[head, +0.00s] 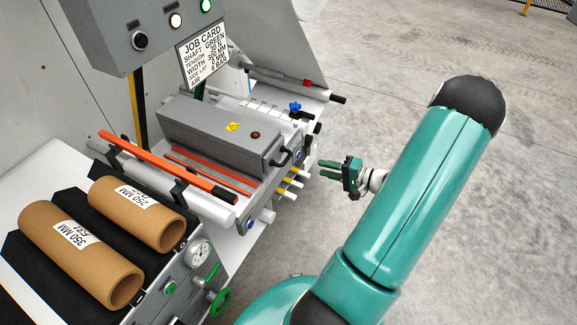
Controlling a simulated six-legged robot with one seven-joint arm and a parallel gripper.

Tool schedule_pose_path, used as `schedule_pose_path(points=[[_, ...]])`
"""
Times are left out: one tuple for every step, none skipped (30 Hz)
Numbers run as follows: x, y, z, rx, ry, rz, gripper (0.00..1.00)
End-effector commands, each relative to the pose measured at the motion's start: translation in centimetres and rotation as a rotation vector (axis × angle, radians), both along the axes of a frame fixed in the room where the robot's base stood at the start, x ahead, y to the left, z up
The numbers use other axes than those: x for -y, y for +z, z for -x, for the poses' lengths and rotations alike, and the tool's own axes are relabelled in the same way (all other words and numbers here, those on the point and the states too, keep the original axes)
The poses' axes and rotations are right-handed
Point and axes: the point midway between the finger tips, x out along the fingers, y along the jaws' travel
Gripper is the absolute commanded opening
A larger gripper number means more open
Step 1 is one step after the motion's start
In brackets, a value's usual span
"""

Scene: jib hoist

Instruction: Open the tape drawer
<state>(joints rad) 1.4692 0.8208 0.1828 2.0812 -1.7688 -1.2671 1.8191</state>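My gripper (322,169) is right of the machine, with its two green fingers pointing left toward the machine's front side. A gap shows between the fingers and nothing is between them. No part is labelled as the tape drawer, and I cannot tell which part it is. A long grey box (215,132) with a yellow warning sign lies on the machine top. A black handle (282,158) is on its near right end, left of my gripper and apart from it. The box looks closed.
Yellow-and-white pegs (290,184) stick out of the machine side near my gripper. Two brown cardboard cores (82,256) lie on a black rack at left. The floor at right (385,65) is clear.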

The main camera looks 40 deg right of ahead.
Motion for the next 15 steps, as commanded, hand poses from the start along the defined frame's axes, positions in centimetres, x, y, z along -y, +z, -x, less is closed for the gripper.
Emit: schedule_pose_path(points=[[-0.1,0.2,-0.2,-0.003,0.001,-0.015,0.30],[-0.1,0.3,-0.3,-0.005,0.000,-0.021,0.30],[-0.1,0.3,-0.4,-0.006,-0.001,-0.027,0.30],[-0.1,0.3,-0.6,-0.007,0.000,-0.029,0.30],[-0.1,0.3,-0.8,-0.007,0.000,-0.030,0.30],[-0.1,0.2,-1.1,-0.007,0.000,-0.030,0.30],[-0.1,0.1,-1.4,-0.007,0.000,-0.030,0.30],[-0.2,0.1,-1.8,-0.007,0.000,-0.030,0.30],[-0.4,0.0,-2.4,-0.007,0.000,-0.030,0.30],[-0.5,-0.2,-2.8,-0.007,0.000,-0.030,0.30],[-0.7,-0.3,-3.4,-0.007,0.000,-0.030,0.30],[-0.9,-0.4,-4.1,-0.005,0.001,-0.030,0.30],[-1.1,-0.6,-4.7,-0.006,0.001,-0.029,0.30],[-1.2,-0.7,-5.2,-0.006,0.000,-0.028,0.30],[-1.5,-0.8,-5.9,-0.006,0.001,-0.028,0.30]])
